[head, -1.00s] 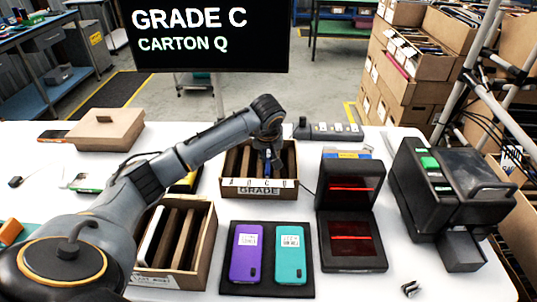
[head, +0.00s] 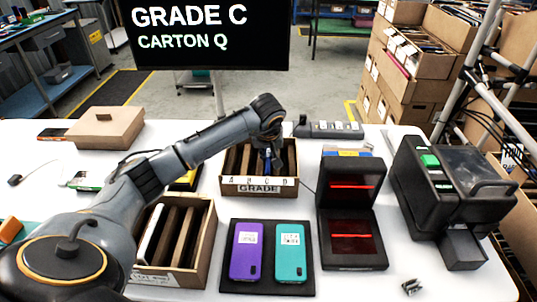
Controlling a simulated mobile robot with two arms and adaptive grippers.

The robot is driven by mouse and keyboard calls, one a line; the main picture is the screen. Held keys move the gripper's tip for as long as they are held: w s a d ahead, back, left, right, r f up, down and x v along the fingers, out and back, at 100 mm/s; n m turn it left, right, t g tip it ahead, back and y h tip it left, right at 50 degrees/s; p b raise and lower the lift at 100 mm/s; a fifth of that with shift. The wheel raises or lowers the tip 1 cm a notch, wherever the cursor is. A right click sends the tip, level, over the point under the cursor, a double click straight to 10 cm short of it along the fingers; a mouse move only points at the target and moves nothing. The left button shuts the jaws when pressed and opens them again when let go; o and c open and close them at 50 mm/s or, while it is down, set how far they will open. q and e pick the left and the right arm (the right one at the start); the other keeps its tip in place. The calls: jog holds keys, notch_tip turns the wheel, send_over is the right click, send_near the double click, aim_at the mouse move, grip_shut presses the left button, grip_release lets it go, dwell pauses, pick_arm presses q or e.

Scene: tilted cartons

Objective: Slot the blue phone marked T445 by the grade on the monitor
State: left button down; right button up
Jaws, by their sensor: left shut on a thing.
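The monitor (head: 208,35) reads GRADE C, CARTON Q. A carton labelled GRADE (head: 258,188) stands at the middle of the table, with dividers and a row of letters on its front edge. My left gripper (head: 268,148) reaches down into it and is shut on the blue phone (head: 267,161). Only a narrow blue strip of the phone shows, upright, behind the letter C as far as I can tell. The gripper hides the rest, and the T445 mark is not readable. My right gripper is not in view.
A second slotted carton (head: 205,243) stands at front left, beside my arm. A black tray (head: 265,286) holds a purple phone (head: 246,252) and a teal phone (head: 290,250). A scanner with red lines (head: 351,239) and a black machine (head: 450,190) stand to the right.

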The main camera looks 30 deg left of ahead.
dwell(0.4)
pick_arm(q)
jog(key=c, duration=1.3)
grip_release()
jog(key=v, duration=1.2)
notch_tip(320, 180, up, 7)
jog(key=p, duration=0.5)
